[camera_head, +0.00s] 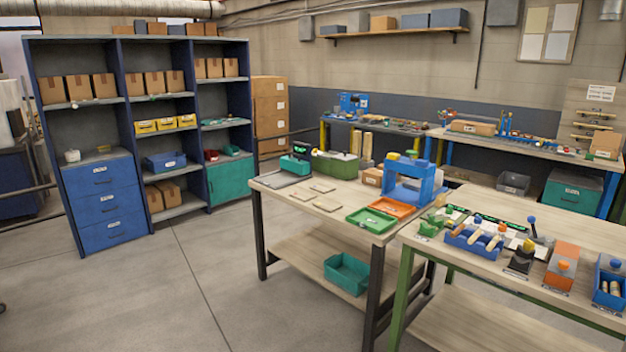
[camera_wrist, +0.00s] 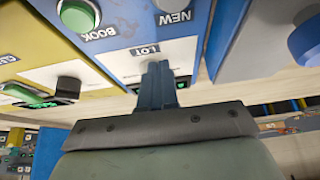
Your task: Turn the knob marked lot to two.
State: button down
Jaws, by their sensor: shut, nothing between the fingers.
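In the wrist view, a white label reading LOT (camera_wrist: 145,50) sits on a pale panel with a blue edge. My gripper (camera_wrist: 157,80) is right below that label, its two blue-grey fingers together and empty. The knob marked lot is mostly or wholly hidden behind the fingers; dark edges show on both sides of them. I cannot tell its setting, or whether the fingers touch it. My gripper does not show in the head view, and the lot knob cannot be made out there.
In the wrist view, a green button (camera_wrist: 78,14) marked BOOK and a dark control (camera_wrist: 170,4) marked NEW are above the label. A black knob (camera_wrist: 68,87) is on the yellow unit at left, a blue round knob (camera_wrist: 308,42) at right. The head view shows benches and a shelf (camera_head: 130,130).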

jog(key=shift+r, duration=0.15)
notch_tip(320, 180, up, 6)
jog(key=shift+f, duration=0.15)
dwell(0.4)
jog(key=shift+s, duration=0.1)
jog(key=shift+s+d+f, duration=0.35)
jog(key=shift+f, duration=0.65)
jog(key=shift+s+d+f, duration=0.3)
jog(key=shift+d+f, duration=0.05)
jog(key=shift+f, duration=0.65)
jog(key=shift+s+d+f, duration=0.35)
jog(key=shift+f, duration=0.65)
jog(key=shift+w+d+r, duration=0.1)
jog(key=shift+w, duration=0.5)
jog(key=shift+w, duration=0.1)
jog(key=shift+w+a, duration=0.25)
jog(key=shift+a, duration=0.2)
